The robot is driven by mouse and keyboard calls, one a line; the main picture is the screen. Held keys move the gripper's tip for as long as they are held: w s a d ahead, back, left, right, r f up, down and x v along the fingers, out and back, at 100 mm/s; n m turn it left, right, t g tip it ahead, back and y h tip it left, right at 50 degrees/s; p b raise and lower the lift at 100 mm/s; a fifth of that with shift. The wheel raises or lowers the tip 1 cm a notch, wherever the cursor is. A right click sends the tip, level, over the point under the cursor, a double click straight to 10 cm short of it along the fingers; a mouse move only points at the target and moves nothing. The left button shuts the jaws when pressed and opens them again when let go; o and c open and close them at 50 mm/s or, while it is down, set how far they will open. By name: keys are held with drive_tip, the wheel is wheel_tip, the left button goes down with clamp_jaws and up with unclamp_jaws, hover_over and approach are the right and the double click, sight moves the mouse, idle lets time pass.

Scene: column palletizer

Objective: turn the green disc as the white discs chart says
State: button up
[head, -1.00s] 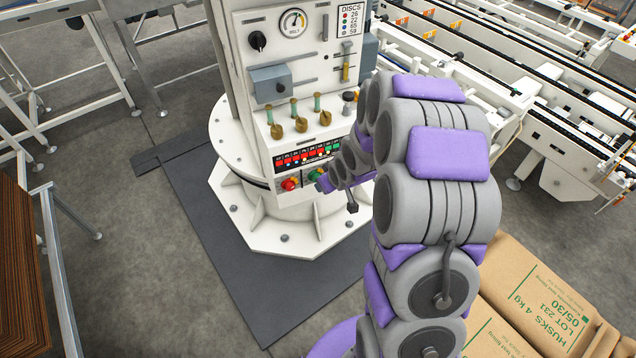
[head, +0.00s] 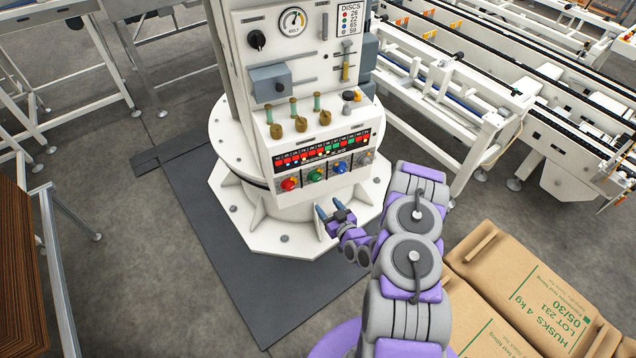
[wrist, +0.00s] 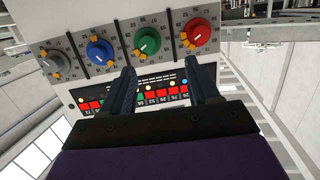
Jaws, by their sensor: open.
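The green disc (head: 316,175) sits in a row of knobs low on the white machine column, between the red disc (head: 290,184) and the blue disc (head: 340,168). A grey-white disc (head: 366,158) is at the row's right end. The white discs chart (head: 349,20) at the column's top lists 26, 22, 65 and what looks like 59 beside coloured dots. My gripper (head: 328,209) is open and empty, below and apart from the row.
A black strip of red and green tiles (head: 322,148) runs above the discs. Brass-coloured knobs (head: 300,124) stand higher on the ledge. The flanged base (head: 285,238) juts out below. Cardboard sacks (head: 530,290) lie at the lower right. The dark mat (head: 240,280) is clear.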

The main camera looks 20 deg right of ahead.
drive_tip(key=m+t+h, duration=0.2)
approach(317, 180)
drive_tip(key=w+b, duration=0.6)
drive_tip(key=w, duration=0.3)
drive_tip(key=shift+a+f, duration=0.1)
drive_tip(key=shift+f, duration=0.05)
idle(0.3)
drive_tip(key=c, duration=1)
